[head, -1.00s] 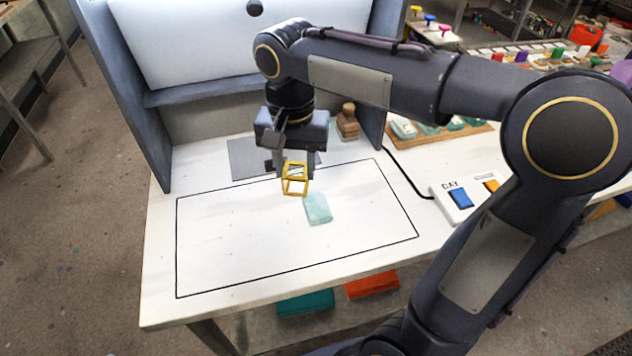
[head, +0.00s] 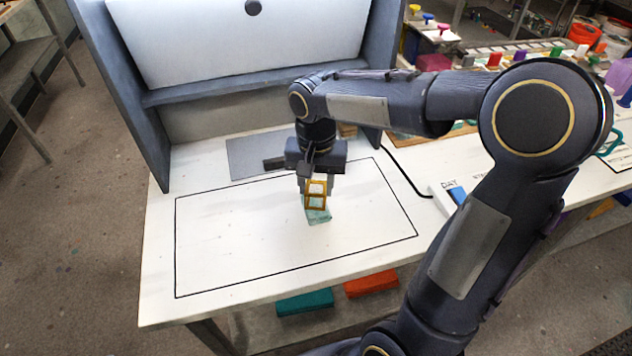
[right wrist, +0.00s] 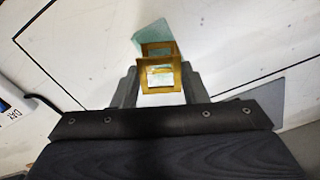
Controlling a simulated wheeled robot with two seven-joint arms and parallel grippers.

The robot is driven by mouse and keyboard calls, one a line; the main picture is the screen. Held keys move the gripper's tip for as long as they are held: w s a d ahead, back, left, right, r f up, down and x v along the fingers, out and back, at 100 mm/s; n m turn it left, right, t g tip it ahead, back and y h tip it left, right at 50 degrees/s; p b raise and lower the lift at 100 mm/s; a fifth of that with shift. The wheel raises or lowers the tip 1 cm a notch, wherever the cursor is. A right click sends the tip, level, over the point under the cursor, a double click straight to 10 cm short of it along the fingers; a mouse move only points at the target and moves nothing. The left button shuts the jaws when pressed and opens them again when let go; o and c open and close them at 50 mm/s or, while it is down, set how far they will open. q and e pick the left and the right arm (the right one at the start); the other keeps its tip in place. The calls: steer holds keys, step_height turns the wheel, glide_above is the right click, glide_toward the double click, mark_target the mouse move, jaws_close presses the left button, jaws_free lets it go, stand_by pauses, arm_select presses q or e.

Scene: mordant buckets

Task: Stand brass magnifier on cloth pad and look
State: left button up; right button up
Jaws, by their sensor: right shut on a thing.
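The brass magnifier (head: 315,200) is a small open square frame of gold-brown metal. My right gripper (head: 317,190) is shut on it and holds it upright over the cloth pad (head: 318,217), a pale teal rectangle on the white table. The right wrist view shows the magnifier (right wrist: 160,75) between the two fingers, with a corner of the teal pad (right wrist: 151,36) beyond it. Whether the magnifier's foot touches the pad or is just above it, I cannot tell. My left gripper is not in view.
A black outline marks the white table (head: 230,250) around the pad, and its left part is clear. A grey sheet (head: 245,160) lies behind. The booth's left wall (head: 120,95) rises at the back. A switch box (head: 452,192) is at the right, partly behind my arm.

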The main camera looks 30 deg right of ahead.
mark_target(316, 188)
steer(key=shift+f, duration=0.15)
steer(key=o, duration=1)
step_height(316, 188, up, 11)
steer(key=s+a+f+n+t+y, duration=0.1)
steer(key=s+f+n+t, duration=0.1)
steer(key=s, duration=0.3)
steer(key=s+a+f+n+t+y, duration=0.1)
steer(key=s+f, duration=0.2)
steer(key=s, duration=0.3)
steer(key=s+a+f+n+t+y+p, duration=0.1)
steer(key=s+a+f+n+t, duration=0.1)
steer(key=s, duration=0.4)
steer(key=shift+a+f+n+t+y, duration=0.1)
steer(key=shift+f+n+t+y, duration=0.2)
steer(key=shift+f+y, duration=0.15)
